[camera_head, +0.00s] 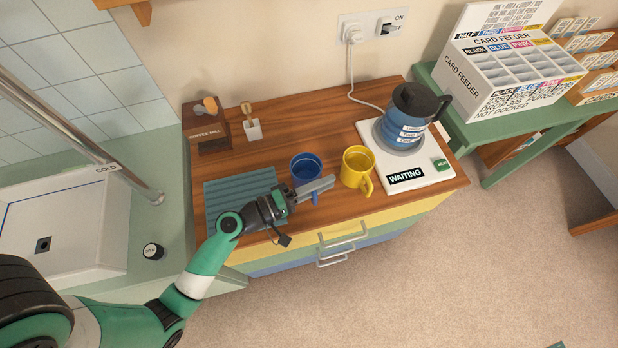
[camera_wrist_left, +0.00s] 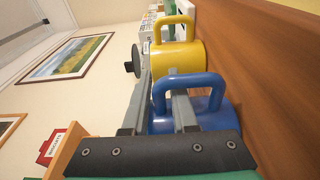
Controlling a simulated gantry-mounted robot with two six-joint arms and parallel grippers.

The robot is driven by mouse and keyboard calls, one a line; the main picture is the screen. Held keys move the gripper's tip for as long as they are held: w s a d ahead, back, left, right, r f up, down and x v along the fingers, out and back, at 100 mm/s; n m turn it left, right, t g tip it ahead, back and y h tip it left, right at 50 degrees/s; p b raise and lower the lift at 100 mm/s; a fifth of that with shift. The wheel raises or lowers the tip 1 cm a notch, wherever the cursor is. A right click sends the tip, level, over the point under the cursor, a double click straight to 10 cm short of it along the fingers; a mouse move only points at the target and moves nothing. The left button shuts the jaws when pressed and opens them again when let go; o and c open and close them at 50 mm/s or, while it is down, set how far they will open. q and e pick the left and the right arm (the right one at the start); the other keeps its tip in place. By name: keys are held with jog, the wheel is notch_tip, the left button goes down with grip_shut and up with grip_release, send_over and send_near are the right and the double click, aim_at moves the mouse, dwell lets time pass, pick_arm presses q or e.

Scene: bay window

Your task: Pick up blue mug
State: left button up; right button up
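The blue mug (camera_head: 306,168) stands upright on the wooden counter, its handle toward the front edge. My left gripper (camera_head: 322,186) is at the mug's front side, by its handle. In the left wrist view the two grey fingers (camera_wrist_left: 163,85) are apart, with part of the blue handle (camera_wrist_left: 190,82) between them. One finger appears to pass through the handle loop, in front of the mug's body (camera_wrist_left: 212,116). Whether the fingers touch the handle cannot be told. My right gripper is in neither view.
A yellow mug (camera_head: 357,166) stands close to the right of the blue mug. A kettle (camera_head: 405,117) sits on a white base (camera_head: 436,177) beyond it. A ribbed blue mat (camera_head: 235,192) lies to the left.

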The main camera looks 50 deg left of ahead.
pick_arm(q)
jog(key=shift+w, duration=0.1)
grip_shut()
dwell(1.0)
